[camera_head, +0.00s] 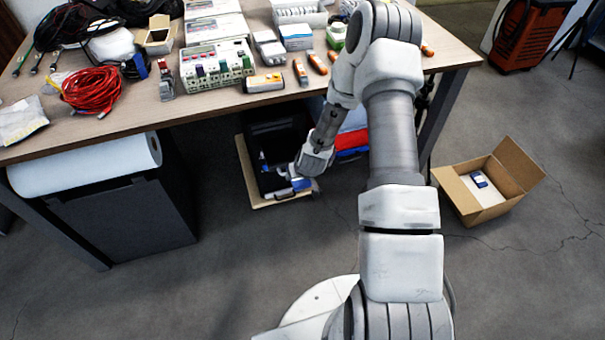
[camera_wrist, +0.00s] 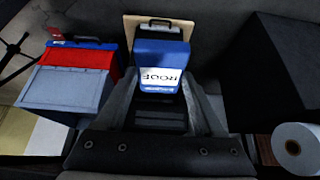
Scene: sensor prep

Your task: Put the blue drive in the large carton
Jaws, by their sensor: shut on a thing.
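The blue drive (camera_wrist: 162,55), with a white label reading "ROOF", is between the fingers of my gripper (camera_wrist: 162,92) in the wrist view. My gripper is shut on it. In the head view my gripper (camera_head: 298,183) is low under the table's front edge, by a black case on a wooden board, with bits of blue at its tip. The large carton (camera_head: 459,192) stands open on the floor at the right, well apart from my gripper. A small dark blue thing (camera_head: 480,179) lies on a white surface inside it.
The table (camera_head: 150,95) above holds cables, boxes and tools. Under it are the wooden board (camera_head: 246,172), red and blue boxes (camera_head: 351,139), a dark cabinet (camera_head: 125,220) and a paper roll (camera_head: 90,166). A table leg (camera_head: 440,118) stands between my gripper and the carton. The front floor is mostly clear.

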